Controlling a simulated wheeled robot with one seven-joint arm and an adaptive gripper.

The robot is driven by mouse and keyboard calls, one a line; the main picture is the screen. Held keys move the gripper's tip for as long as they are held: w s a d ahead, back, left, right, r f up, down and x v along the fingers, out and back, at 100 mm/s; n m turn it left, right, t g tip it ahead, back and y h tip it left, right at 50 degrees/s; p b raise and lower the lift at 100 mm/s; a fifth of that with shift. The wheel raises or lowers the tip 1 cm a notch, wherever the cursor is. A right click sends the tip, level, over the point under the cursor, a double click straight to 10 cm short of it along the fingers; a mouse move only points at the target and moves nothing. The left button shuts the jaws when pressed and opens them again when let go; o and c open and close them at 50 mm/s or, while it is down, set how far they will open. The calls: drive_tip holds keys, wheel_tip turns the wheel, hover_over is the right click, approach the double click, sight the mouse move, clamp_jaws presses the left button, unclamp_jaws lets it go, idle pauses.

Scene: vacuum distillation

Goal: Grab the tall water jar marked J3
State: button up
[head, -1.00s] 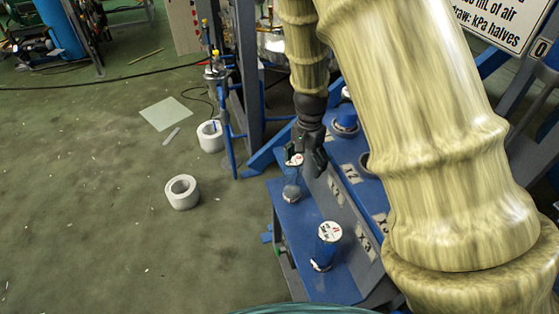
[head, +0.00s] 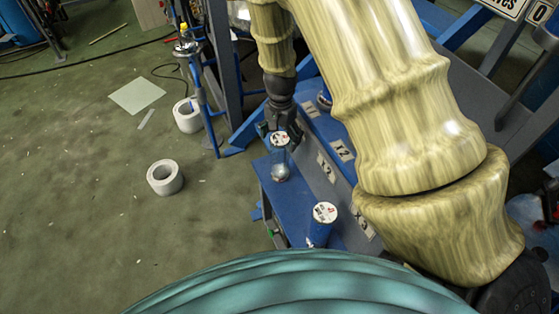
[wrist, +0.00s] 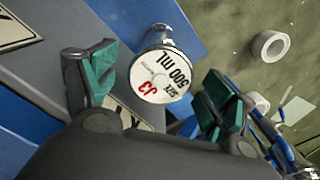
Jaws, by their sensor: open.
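In the wrist view a jar with a round white lid marked "J3" and "500 mL" (wrist: 160,78) sits between the two open fingers of my gripper (wrist: 158,88), apart from both teal pads. In the head view this jar (head: 280,170) is clear-sided and stands upright on the blue bench (head: 292,208). My gripper (head: 281,137) is at its lid level, partly hiding it. Another jar with a white lid and blue contents (head: 321,224) stands nearer on the same bench; its mark is too small to read surely.
White rolls (head: 164,178) and a pale sheet (head: 136,96) lie on the green floor to the left. A blue post (head: 207,110) stands behind the bench.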

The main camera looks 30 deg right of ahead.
sight(280, 159)
drive_tip(key=shift+d+f+p, duration=0.15)
drive_tip(key=shift+f+p, duration=0.25)
drive_tip(key=shift+f, duration=2.2)
drive_tip(key=shift+c, duration=0.4)
drive_tip(key=shift+w, duration=0.1)
drive_tip(key=c, duration=1.6)
drive_tip(key=shift+r, duration=0.1)
